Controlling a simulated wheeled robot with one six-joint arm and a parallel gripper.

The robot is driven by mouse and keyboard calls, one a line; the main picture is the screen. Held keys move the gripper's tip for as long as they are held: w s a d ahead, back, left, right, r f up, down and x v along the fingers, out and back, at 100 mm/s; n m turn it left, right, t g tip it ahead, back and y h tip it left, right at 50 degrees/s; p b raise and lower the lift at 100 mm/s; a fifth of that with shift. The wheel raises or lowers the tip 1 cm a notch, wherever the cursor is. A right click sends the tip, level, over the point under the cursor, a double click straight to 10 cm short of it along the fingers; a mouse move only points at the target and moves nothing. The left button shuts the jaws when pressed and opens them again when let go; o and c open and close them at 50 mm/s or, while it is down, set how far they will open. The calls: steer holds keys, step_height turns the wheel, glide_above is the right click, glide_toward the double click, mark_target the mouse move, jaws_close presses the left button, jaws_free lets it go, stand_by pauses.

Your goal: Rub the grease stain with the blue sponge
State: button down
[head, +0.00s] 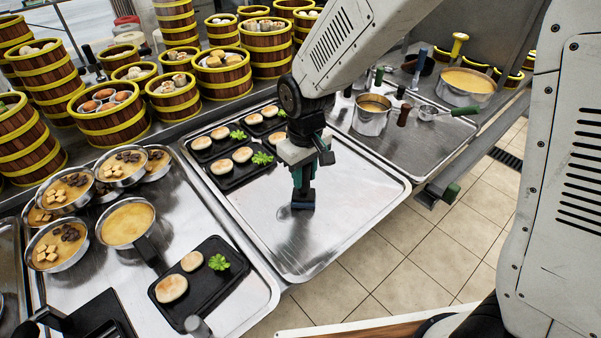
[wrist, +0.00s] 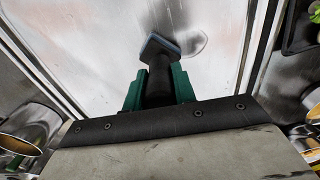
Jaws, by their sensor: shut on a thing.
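My gripper (head: 300,178) points down over the steel tray in the middle of the counter. It is shut on the dark handle of the blue sponge (head: 303,200), whose head is at or very near the tray surface. In the wrist view my gripper's green fingers (wrist: 157,88) flank the handle, and the blue-edged sponge (wrist: 160,46) lies beyond them. The grease stain (wrist: 192,42) is a dark, blurred smudge on the tray, beside and partly under the sponge's right side. I cannot tell contact for certain. The stain is hard to make out in the head view.
Black plates (head: 235,158) with buns and lettuce sit at the tray's back left. Another black plate (head: 200,283) and several bowls stand on the left tray. A metal pot (head: 371,115) stands right. The tray's front (head: 320,240) is bare. Steamer towers (head: 265,45) line the back.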

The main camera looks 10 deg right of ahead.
steer(key=shift+a, duration=0.1)
steer(key=shift+w+a+f, duration=0.1)
steer(key=shift+w+a, duration=0.05)
steer(key=shift+a, duration=0.4)
steer(key=shift+w+a, duration=0.1)
steer(key=shift+a, duration=0.45)
steer(key=shift+s+d, duration=0.2)
steer(key=shift+d, duration=1)
steer(key=shift+a, duration=0.1)
steer(key=shift+w+a, duration=0.2)
steer(key=shift+a, duration=0.85)
steer(key=shift+d, duration=0.15)
steer(key=shift+s+d, duration=0.25)
steer(key=shift+d, duration=0.75)
